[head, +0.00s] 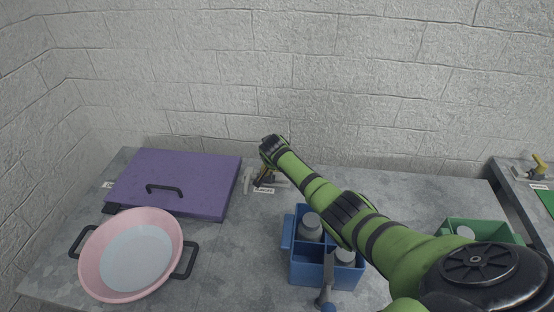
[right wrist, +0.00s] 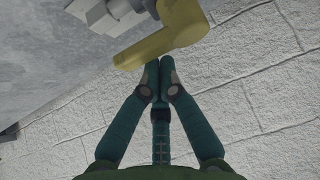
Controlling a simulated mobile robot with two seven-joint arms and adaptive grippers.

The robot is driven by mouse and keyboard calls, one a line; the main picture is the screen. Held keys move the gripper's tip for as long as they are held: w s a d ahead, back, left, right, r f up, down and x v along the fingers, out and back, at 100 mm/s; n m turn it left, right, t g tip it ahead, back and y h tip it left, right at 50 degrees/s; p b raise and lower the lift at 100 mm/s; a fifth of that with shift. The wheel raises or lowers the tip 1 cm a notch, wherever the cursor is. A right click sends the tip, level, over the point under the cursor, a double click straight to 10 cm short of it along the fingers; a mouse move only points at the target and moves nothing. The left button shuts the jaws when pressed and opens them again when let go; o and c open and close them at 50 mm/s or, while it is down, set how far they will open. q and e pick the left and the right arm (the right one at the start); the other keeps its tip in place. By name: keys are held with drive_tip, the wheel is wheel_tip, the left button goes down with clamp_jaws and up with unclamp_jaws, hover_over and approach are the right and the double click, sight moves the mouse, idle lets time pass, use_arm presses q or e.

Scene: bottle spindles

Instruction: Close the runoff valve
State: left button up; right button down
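A small valve (head: 248,180) stands on the grey counter just right of the purple lid, with a white label (head: 264,190) in front of it. My right arm reaches over to this valve, and its gripper (head: 264,181) points down beside it, partly hidden. In the right wrist view the valve's bent yellow handle (right wrist: 168,38) crosses just ahead of my right gripper (right wrist: 159,62). The fingertips are together with nothing visible between them, very near or touching the handle's edge; I cannot tell which. The grey valve body (right wrist: 112,14) is at the top. My left gripper is not in view.
The purple lid (head: 200,172) and a pink pan (head: 97,280) are at left. A blue divided crate (head: 307,272) with bottles stands under my right arm. A green crate (head: 490,228) is at right. Another yellow-handled valve (head: 539,160) is far right. A stone wall (head: 200,80) rises behind.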

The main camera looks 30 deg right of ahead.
drive_tip(key=v, duration=1.2)
drive_tip(key=shift+w, duration=0.1)
idle(0.4)
